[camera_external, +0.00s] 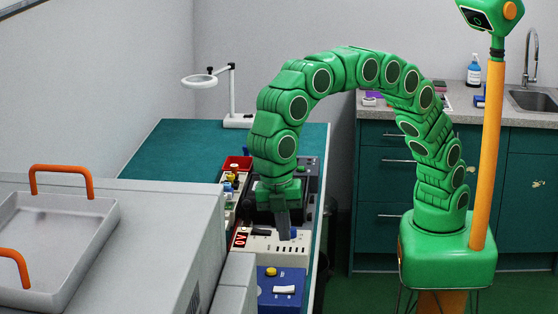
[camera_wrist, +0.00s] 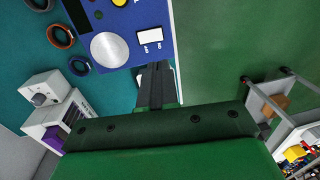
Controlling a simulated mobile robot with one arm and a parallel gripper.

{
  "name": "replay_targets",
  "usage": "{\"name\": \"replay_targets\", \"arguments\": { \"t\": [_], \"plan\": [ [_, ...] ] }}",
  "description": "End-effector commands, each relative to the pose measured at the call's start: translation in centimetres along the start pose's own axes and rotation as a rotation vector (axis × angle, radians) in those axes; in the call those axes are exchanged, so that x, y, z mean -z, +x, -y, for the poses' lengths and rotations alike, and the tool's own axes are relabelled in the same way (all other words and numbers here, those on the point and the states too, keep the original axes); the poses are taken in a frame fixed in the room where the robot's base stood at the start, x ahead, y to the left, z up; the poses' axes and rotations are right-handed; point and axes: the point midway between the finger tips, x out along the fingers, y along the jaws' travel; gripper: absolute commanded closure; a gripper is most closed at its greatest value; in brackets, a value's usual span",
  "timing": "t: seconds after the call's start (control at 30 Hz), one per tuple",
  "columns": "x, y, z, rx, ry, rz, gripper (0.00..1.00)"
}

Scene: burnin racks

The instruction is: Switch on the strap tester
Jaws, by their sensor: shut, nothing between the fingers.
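My gripper (camera_external: 283,232) is shut and empty, pointing down over the white unit on the bench in the external view. In the wrist view its fingertips (camera_wrist: 156,66) lie just below a blue panel (camera_wrist: 130,20), likely the strap tester. The panel carries a white rocker switch (camera_wrist: 150,36), a round silver plate (camera_wrist: 109,49) and a yellow knob partly cut off at the top. The fingertips look apart from the switch. A blue box (camera_external: 267,293) with a yellow knob and a white switch (camera_external: 285,289) shows in the external view; I cannot tell whether it is the same device.
A white unit (camera_external: 264,243) with a red display stands below my gripper. A magnifier lamp (camera_external: 232,95) stands at the back of the teal bench (camera_external: 165,150). A grey machine with a tray (camera_external: 50,240) fills the left. Green floor (camera_wrist: 240,40) lies beyond the bench edge.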

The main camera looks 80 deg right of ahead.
Motion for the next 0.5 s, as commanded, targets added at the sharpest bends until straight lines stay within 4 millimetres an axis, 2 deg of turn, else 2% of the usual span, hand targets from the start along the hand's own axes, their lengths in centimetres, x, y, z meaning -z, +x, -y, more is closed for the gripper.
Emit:
{"name": "replay_targets", "arguments": {
  "t": [0.5],
  "plan": [
    [0.0, 8.3, 0.0, 0.000, 0.000, -0.001, 1.00]
  ]
}}
